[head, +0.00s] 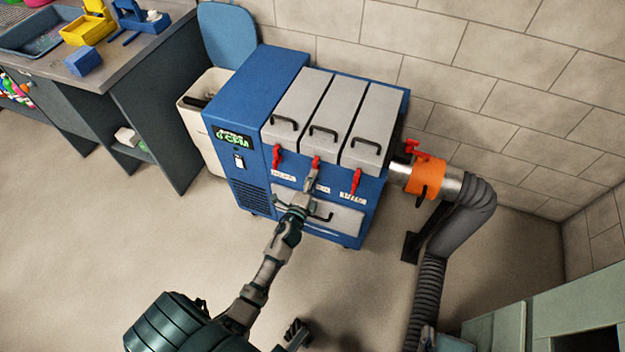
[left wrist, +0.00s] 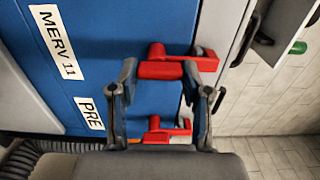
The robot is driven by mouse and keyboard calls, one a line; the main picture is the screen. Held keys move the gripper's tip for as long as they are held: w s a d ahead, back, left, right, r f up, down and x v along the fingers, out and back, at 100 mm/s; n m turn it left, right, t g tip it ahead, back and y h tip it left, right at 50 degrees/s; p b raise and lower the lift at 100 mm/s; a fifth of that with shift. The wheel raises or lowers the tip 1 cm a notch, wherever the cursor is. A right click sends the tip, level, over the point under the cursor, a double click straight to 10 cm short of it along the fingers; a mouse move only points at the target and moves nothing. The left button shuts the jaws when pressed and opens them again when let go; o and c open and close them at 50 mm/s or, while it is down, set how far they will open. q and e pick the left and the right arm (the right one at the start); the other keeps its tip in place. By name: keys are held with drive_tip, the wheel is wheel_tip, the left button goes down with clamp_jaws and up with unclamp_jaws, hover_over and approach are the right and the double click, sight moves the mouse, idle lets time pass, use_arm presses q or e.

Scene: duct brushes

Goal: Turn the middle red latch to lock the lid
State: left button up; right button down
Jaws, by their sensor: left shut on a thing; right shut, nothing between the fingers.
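The blue machine (head: 232,103) has three grey lids, and a red latch hangs below each one. The middle red latch (head: 316,161) sits under the middle lid (head: 326,118). My left gripper (head: 312,181) reaches up to it from below. In the left wrist view, the middle latch (left wrist: 165,69) lies between the fingertips of my left gripper (left wrist: 163,80), which is shut on it. The left latch (head: 276,157) and the right latch (head: 356,181) hang downward.
An orange collar (head: 425,178) joins a grey hose (head: 470,212) to the machine's right side. The right latch (left wrist: 167,129) is close below my left fingers in the left wrist view. A bench (head: 130,70) with trays stands at the left. The floor in front is mostly clear.

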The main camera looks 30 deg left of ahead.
use_arm(q)
drive_tip(key=shift+d+f, duration=0.15)
drive_tip(key=shift+f, duration=0.15)
drive_tip(key=o, duration=0.9)
drive_tip(key=shift+c, duration=0.2)
drive_tip(key=o, duration=0.3)
drive_tip(key=shift+r, duration=0.15)
drive_tip(key=v, duration=1.1)
drive_tip(key=shift+s, duration=0.4)
drive_tip(key=shift+d, duration=0.15)
